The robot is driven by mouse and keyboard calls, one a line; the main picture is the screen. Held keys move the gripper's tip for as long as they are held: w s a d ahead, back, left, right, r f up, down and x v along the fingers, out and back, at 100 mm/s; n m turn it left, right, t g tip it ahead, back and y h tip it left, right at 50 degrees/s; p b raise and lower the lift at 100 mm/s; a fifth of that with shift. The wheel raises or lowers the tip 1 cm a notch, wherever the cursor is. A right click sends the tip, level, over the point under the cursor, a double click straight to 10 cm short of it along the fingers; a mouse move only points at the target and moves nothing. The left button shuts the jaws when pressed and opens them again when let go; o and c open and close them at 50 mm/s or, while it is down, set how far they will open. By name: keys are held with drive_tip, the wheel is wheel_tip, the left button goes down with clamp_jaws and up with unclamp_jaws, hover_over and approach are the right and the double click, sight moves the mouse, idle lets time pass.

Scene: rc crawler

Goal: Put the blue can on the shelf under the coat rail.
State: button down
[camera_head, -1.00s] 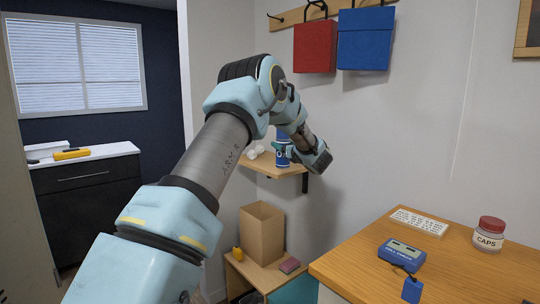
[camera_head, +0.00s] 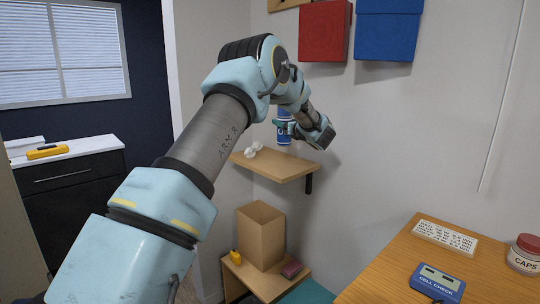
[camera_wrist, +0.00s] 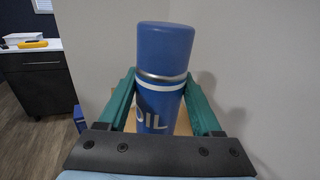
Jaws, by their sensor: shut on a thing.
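The blue can (camera_head: 284,132), marked OIL in white, is upright in my gripper (camera_head: 290,126). In the wrist view the can (camera_wrist: 163,60) stands between the two green fingers (camera_wrist: 160,85), which are shut on its sides. The light wooden shelf (camera_head: 275,168) is on the wall below the coat rail (camera_head: 287,4). In the head view the can's base appears just above the back part of the shelf; whether it touches cannot be told. My wrist partly hides the can in the head view.
White crumpled pieces (camera_head: 253,150) lie at the shelf's left. A red box (camera_head: 324,30) and a blue box (camera_head: 388,30) hang above. A cardboard box (camera_head: 260,235) stands below. A wooden table (camera_head: 400,270) is at the lower right.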

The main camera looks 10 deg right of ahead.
sight(284, 145)
wheel_tip(284, 145, down, 9)
drive_tip(key=p, duration=0.3)
drive_tip(key=shift+r+p, duration=0.1)
drive_tip(key=shift+p, duration=0.25)
drive_tip(key=shift+f, duration=0.3)
drive_tip(key=shift+f+b, duration=0.15)
drive_tip(key=shift+b, duration=0.15)
drive_tip(key=shift+c, duration=0.3)
unclamp_jaws()
